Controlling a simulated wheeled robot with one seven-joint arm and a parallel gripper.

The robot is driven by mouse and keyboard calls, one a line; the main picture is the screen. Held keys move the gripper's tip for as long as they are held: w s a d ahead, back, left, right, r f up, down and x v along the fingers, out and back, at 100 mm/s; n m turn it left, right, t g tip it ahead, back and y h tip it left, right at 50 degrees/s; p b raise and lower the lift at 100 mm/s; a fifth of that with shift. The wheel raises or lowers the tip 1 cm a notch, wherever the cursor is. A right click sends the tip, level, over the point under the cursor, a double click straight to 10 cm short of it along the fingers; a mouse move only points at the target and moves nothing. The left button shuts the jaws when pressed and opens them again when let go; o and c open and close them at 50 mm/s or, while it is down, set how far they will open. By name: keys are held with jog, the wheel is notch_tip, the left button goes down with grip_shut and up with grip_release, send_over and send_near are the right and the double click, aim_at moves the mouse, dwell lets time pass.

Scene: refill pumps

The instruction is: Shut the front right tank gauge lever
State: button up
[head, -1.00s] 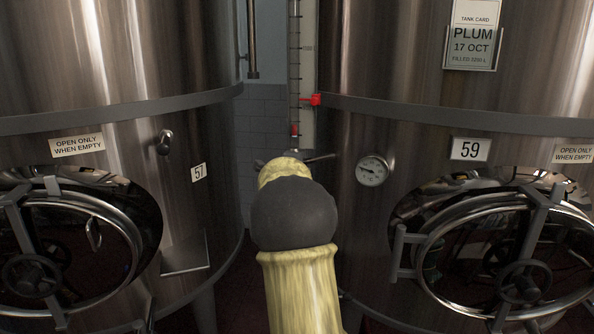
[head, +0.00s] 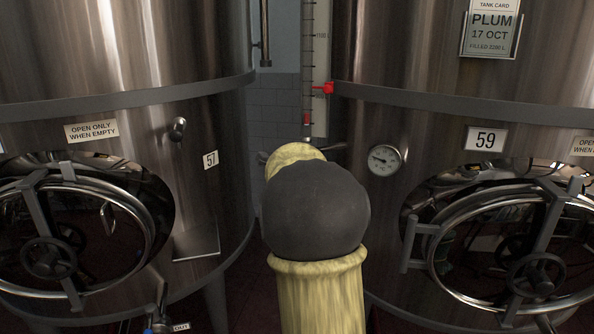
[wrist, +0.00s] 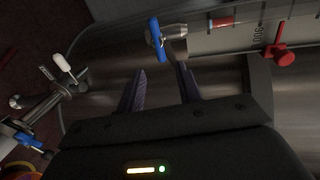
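The tank gauge (head: 315,60) is a tall scale with a tube, standing between the two tanks beside tank 59. Its lower end is behind my arm in the head view. In the wrist view a blue lever (wrist: 155,33) sits on a metal valve fitting at the gauge's lower end, crosswise to the tube. My gripper (wrist: 160,70) is open and empty, with its two dark fingers apart. The lever shows just beyond the fingertips, roughly in line with the gap; I cannot tell whether it touches a finger. The head view hides my gripper behind my arm.
A red clamp (wrist: 281,55) sticks out from the gauge. A white-handled valve (wrist: 65,68) and another blue handle (wrist: 29,140) are at left in the wrist view. Tank 57 (head: 120,60) and tank 59 (head: 400,60) leave a narrow gap, with round hatches low on both.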

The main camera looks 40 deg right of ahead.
jog(key=v, duration=1)
jog(key=shift+s+a+p, duration=0.2)
jog(key=shift+p, duration=0.15)
jog(key=shift+r, duration=0.1)
